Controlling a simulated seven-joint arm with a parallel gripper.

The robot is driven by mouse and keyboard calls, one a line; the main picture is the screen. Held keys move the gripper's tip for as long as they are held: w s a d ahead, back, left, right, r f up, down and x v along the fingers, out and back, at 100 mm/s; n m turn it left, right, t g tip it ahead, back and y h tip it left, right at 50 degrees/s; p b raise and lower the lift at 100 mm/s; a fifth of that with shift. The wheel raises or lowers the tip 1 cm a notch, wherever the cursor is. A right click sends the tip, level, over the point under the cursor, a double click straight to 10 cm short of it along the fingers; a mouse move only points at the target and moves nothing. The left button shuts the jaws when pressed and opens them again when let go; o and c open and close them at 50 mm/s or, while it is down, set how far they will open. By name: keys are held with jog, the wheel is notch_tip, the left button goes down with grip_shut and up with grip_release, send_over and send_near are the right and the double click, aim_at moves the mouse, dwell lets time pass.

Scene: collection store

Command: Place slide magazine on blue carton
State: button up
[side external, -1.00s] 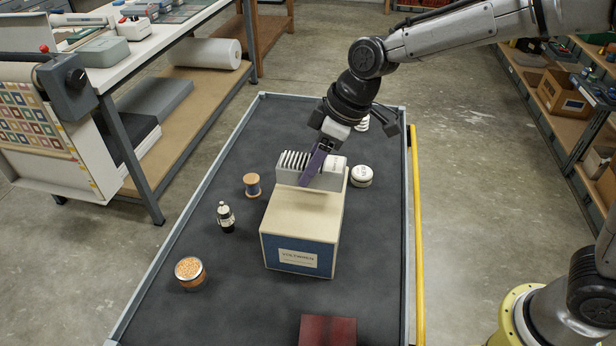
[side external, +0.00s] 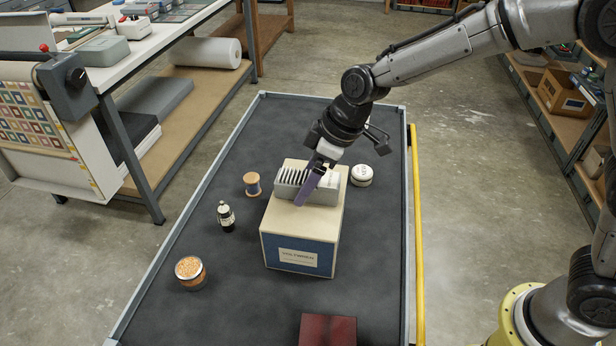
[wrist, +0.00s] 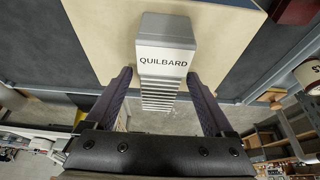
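The slide magazine (side external: 319,186) is a pale grey block with a row of slots. It lies level across the beige top of the blue carton (side external: 297,243); I cannot tell whether it touches the top or hovers just above it. My gripper (side external: 308,190) comes down from above with its purple fingers on either side of the magazine, one finger hiding part of its near side. In the wrist view the magazine's end reads QUILBARD (wrist: 165,55), and the fingertips press close on both sides of it. The beige carton top (wrist: 100,40) shows beneath.
On the dark tabletop stand a thread spool (side external: 252,184), a small dark bottle (side external: 226,217), a round tin of orange bits (side external: 190,272), a white round container (side external: 361,175) and a dark red box (side external: 327,330). A yellow rail (side external: 416,240) runs along the right edge.

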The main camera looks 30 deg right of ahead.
jog(key=shift+r, duration=0.1)
jog(key=v, duration=1.2)
jog(key=s+d+r+m, duration=0.2)
jog(key=s+d+r, duration=0.1)
jog(key=s+d, duration=0.3)
jog(key=s+d+f+m+t+h, duration=0.1)
jog(key=s+d+f+m, duration=0.1)
jog(key=s+d, duration=0.4)
jog(key=s+d+f+m+t+h, duration=0.1)
jog(key=s+d+m, duration=0.4)
jog(key=s, duration=0.7)
jog(key=shift+d+f+h, duration=0.45)
jog(key=shift+f+h, duration=0.15)
jog(key=shift+f, duration=0.05)
